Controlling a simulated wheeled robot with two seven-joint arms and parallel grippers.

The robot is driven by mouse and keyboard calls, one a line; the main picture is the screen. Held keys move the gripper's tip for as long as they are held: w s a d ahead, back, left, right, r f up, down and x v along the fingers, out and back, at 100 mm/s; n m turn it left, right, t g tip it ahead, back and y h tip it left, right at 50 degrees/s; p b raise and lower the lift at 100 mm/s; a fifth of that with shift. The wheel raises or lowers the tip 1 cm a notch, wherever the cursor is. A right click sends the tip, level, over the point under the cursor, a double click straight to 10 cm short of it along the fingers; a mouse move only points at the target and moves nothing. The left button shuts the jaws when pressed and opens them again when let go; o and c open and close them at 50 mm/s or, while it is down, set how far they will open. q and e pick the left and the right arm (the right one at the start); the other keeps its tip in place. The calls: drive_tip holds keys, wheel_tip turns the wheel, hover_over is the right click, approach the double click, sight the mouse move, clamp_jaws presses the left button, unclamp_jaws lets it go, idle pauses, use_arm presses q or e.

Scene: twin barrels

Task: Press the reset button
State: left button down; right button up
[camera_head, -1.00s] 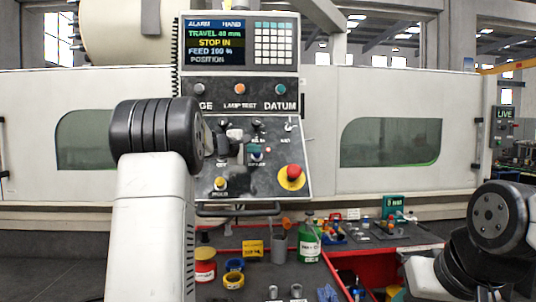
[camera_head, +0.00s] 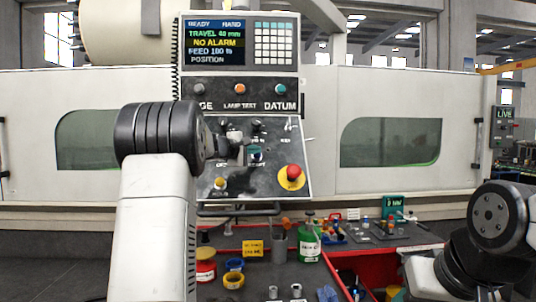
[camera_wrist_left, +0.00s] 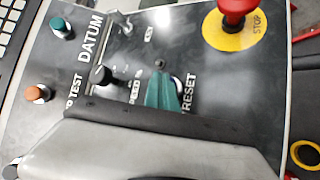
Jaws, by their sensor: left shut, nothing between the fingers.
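The control panel (camera_head: 268,180) faces me, with a screen (camera_head: 215,42) above it that reads READY and NO ALARM. My left gripper (camera_head: 247,153) is shut and empty, its tip at the panel over the reset button's place. In the left wrist view a teal piece (camera_wrist_left: 163,92) stands right beside the RESET label (camera_wrist_left: 188,92). The button itself is mostly hidden there, and I cannot tell tip from button cleanly or see how deep any contact goes. My right arm shows at the lower right, but its gripper is not in view.
A red stop button on a yellow disc (camera_head: 292,177) sits right of my left gripper; it also shows in the wrist view (camera_wrist_left: 236,12). A yellow button (camera_head: 219,184) is below left. Orange (camera_head: 239,89) and teal (camera_head: 280,89) buttons are above. A handrail (camera_head: 238,209) runs below.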

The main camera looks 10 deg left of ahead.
idle(0.4)
use_arm(q)
drive_tip(key=shift+s+d+r, duration=0.2)
drive_tip(key=shift+s+r, duration=0.25)
drive_tip(key=shift+s, duration=0.2)
drive_tip(key=shift+r, duration=0.1)
drive_tip(key=shift+s+d+r, duration=0.3)
drive_tip(key=shift+s+r, duration=0.45)
drive_tip(key=shift+s, duration=0.2)
drive_tip(key=shift+s+d+r, duration=0.25)
drive_tip(key=shift+s+r, duration=0.5)
drive_tip(key=shift+s, duration=0.2)
